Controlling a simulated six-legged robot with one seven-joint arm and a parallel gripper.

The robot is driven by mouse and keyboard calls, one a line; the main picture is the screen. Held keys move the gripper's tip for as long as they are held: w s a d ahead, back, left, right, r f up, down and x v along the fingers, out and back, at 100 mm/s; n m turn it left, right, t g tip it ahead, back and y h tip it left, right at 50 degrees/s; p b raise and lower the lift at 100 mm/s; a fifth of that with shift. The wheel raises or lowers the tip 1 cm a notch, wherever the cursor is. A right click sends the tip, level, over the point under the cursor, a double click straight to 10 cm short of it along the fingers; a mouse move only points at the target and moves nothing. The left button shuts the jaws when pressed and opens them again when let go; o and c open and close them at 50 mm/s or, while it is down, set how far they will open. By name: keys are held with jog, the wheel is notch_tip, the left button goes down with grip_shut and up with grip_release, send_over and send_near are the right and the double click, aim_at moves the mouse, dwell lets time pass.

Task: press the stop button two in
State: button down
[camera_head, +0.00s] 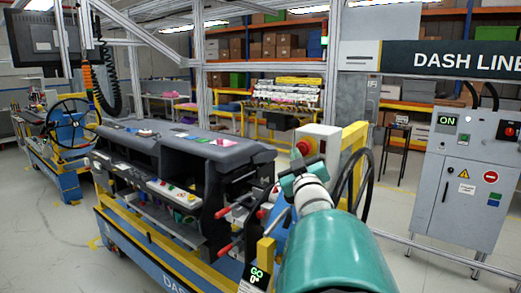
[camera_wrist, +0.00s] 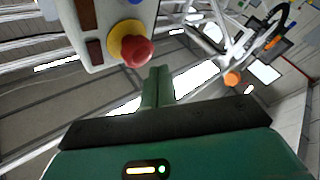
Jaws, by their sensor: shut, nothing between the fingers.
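A red mushroom stop button (camera_wrist: 136,51) on a yellow collar shows in the wrist view, on a pale box (camera_wrist: 105,25). It stands out from the box and lies just above and left of my fingertips. My gripper (camera_wrist: 157,72) is shut and empty, with a visible gap in the picture between its tip and the button. In the head view a red button (camera_head: 304,147) sits on a pale box (camera_head: 322,138) on the yellow post, just above my green gripper (camera_head: 296,170). No number that would name the button is readable.
The dashboard module (camera_head: 180,145) lies on a blue and yellow cart left of my arm, with red-handled clamps (camera_head: 225,212) near it. A steering wheel (camera_head: 362,165) stands close to the right. A grey control cabinet (camera_head: 465,175) with an ON display stands farther right.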

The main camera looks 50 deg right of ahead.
jog(key=a, duration=0.4)
jog(key=shift+s+a, duration=0.2)
jog(key=shift+a, duration=0.15)
dwell(0.6)
